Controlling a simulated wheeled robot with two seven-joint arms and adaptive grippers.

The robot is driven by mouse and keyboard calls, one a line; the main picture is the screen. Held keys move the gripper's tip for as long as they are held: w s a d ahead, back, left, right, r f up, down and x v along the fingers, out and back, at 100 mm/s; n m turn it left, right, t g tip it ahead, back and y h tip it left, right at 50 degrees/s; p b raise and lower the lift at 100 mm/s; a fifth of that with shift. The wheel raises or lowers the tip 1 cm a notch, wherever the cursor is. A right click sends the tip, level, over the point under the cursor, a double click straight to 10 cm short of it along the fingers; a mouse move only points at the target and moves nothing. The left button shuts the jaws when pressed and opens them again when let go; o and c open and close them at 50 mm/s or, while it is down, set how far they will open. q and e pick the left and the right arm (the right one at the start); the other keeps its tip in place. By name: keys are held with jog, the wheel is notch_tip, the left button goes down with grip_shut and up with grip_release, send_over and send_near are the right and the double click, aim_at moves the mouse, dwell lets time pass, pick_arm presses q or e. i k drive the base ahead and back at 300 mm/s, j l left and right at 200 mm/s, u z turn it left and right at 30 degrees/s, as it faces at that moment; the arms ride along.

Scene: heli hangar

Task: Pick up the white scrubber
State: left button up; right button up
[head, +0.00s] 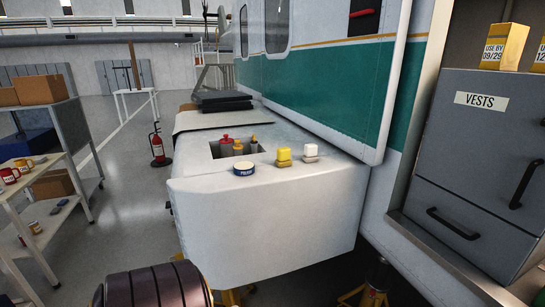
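The white scrubber (311,151) sits upright on the right part of the white sponson top (215,187), close to the helicopter's side. It has a white upper part and a greyish lower part. A similar yellow scrubber (284,156) stands just to its left, with a small gap between them. Neither of my grippers shows in the head view, and nothing touches the scrubber.
A blue-and-white round tin (244,169) stands left of the scrubbers. Behind it, a recess (217,150) holds red and yellow-topped items. The helicopter's side (335,75) rises behind. Grey drawers (480,140) stand right; a shelf cart (60,185) stands left.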

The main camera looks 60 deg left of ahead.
aim_at(311, 149)
jog(key=u, duration=1.6)
